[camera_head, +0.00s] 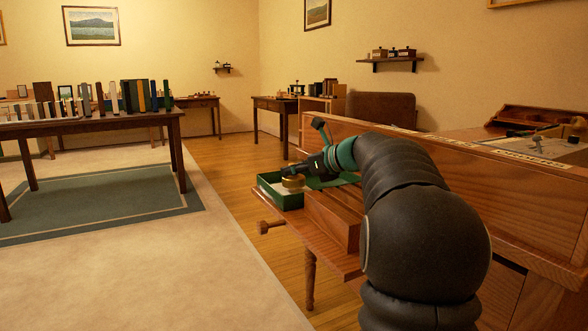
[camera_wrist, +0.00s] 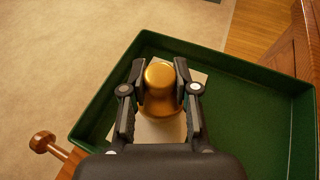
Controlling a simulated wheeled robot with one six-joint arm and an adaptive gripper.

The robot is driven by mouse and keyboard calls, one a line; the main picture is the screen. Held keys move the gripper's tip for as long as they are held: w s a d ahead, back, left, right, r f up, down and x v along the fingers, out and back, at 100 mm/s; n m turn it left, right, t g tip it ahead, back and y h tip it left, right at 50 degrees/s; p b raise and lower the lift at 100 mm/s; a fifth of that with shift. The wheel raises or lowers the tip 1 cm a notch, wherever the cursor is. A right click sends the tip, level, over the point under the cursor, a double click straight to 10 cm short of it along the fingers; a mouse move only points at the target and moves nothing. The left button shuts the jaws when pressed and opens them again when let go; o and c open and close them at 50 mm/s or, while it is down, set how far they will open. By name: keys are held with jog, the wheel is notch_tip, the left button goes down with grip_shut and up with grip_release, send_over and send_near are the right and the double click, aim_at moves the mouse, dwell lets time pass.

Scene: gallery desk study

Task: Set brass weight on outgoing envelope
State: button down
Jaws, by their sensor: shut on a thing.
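The brass weight (camera_wrist: 159,88) is a rounded, golden knob shape, held between the two fingers of my gripper (camera_wrist: 160,84) in the wrist view. My gripper is shut on it. In the head view the brass weight (camera_head: 293,182) shows at the tip of my gripper (camera_head: 296,174), over the green tray. A pale envelope (camera_wrist: 158,129) lies in the green tray (camera_wrist: 92,110), directly below or behind the weight in the wrist view. Whether the weight touches the envelope I cannot tell. Part of the envelope is hidden by the weight and my fingers.
The green tray (camera_head: 284,201) sits at the end of the wooden desk (camera_head: 322,240), with a wooden knob (camera_head: 270,227) below it. The desk's raised wooden panel (camera_head: 480,183) runs along the right. A table with a row of books (camera_head: 90,120) stands at left. Open floor lies between.

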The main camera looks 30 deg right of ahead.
jog(key=shift+f, duration=0.6)
jog(key=c, duration=0.8)
grip_release()
jog(key=shift+f, duration=0.1)
jog(key=v, duration=1.2)
